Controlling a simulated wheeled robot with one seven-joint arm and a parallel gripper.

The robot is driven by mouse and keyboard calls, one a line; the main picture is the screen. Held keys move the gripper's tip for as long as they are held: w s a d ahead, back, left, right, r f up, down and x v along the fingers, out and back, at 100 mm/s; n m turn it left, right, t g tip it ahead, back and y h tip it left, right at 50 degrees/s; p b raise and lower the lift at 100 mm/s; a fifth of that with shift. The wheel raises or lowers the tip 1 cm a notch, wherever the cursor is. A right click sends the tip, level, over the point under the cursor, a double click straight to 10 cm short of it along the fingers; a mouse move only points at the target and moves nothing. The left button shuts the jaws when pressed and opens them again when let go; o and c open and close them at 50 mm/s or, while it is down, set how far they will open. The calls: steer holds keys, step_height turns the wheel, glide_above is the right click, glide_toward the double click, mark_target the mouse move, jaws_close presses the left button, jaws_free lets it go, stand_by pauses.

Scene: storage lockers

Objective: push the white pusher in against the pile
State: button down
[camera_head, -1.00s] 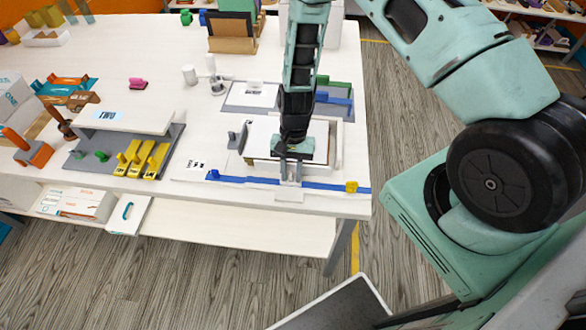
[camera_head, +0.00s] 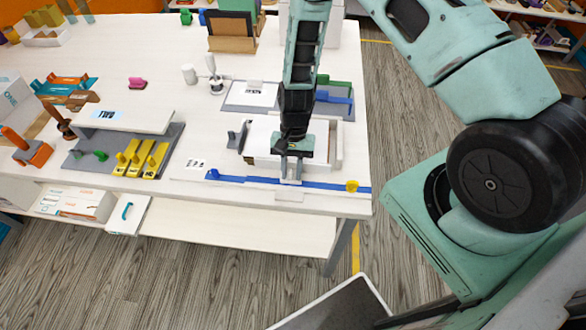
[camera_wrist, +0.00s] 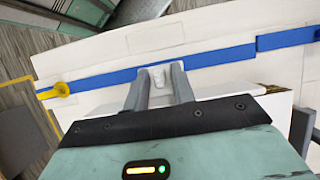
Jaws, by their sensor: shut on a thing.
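The white pusher (camera_wrist: 158,78) shows as a small white piece between my fingertips in the wrist view. My gripper (camera_wrist: 159,84) is shut on it. In the head view my gripper (camera_head: 291,172) points down just behind the blue strip, at the near side of a white tray (camera_head: 336,146). A white-topped stack (camera_head: 262,133), perhaps the pile, lies in the tray, partly hidden by my arm. I cannot tell whether the pusher touches it.
A blue strip (camera_head: 325,187) runs along the near table edge, with a yellow knob (camera_head: 352,186) at its right end. A grey bracket (camera_head: 236,138) stands left of the tray. Further left is a grey base with yellow pieces (camera_head: 142,157). A lower shelf (camera_head: 215,228) juts out below.

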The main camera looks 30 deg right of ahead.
mark_target(291, 173)
steer(key=shift+d+f, duration=0.15)
steer(key=shift+f, duration=0.7)
steer(key=c, duration=1.6)
jaws_free()
steer(key=shift+c, duration=0.2)
steer(key=shift+r+p, duration=0.65)
steer(key=shift+r, duration=0.15)
steer(key=shift+r+p, duration=1.3)
steer(key=shift+r, duration=0.65)
